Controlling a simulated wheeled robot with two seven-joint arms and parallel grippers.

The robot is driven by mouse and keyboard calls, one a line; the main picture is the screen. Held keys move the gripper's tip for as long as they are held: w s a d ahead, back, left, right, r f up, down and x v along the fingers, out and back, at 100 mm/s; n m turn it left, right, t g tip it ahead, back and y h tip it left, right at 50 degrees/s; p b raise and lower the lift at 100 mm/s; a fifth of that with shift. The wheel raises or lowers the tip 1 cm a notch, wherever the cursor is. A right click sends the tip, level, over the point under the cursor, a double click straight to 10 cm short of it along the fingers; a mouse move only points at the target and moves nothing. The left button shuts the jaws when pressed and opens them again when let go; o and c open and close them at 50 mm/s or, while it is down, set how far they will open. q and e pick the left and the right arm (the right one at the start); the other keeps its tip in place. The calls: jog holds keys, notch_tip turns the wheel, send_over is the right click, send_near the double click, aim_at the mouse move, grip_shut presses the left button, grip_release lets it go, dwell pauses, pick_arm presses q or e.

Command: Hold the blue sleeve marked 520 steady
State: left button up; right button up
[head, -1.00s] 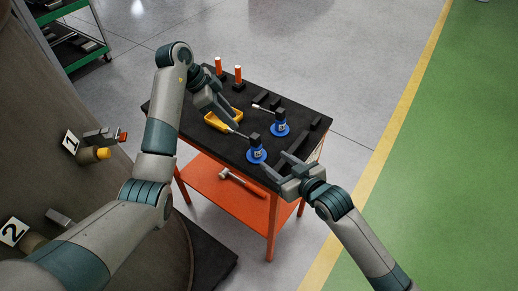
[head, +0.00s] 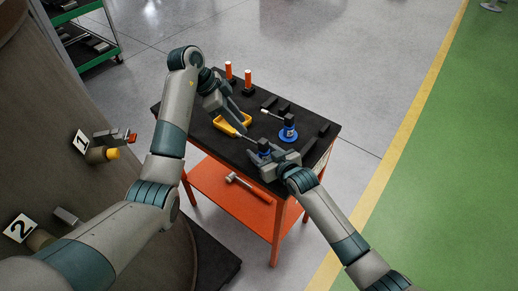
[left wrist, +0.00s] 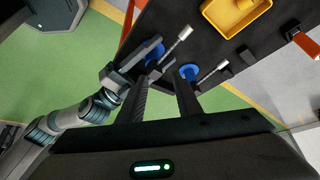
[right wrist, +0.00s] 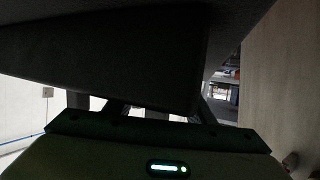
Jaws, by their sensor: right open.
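Two blue sleeves with black tops stand on the black table top (head: 225,139). The nearer sleeve (head: 264,152) is at my right gripper (head: 262,160), partly hidden by its fingers; the farther sleeve (head: 288,134) stands apart with a white label. I cannot read 520 on either. My right gripper is open, its fingers close around or beside the nearer sleeve; contact is unclear. In the left wrist view the nearer sleeve (left wrist: 155,52) and farther sleeve (left wrist: 189,72) both show. My left gripper (left wrist: 165,73) is open and empty, above the table near the yellow tray.
A yellow tray (head: 233,127) lies left of the sleeves. Two orange-handled tools (head: 249,79) stand at the back corner. Black blocks (head: 314,140) line the right side. A hammer (head: 240,182) lies on the orange lower shelf (head: 225,192). A dark shape fills much of the right wrist view.

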jog(key=shift+x, duration=1)
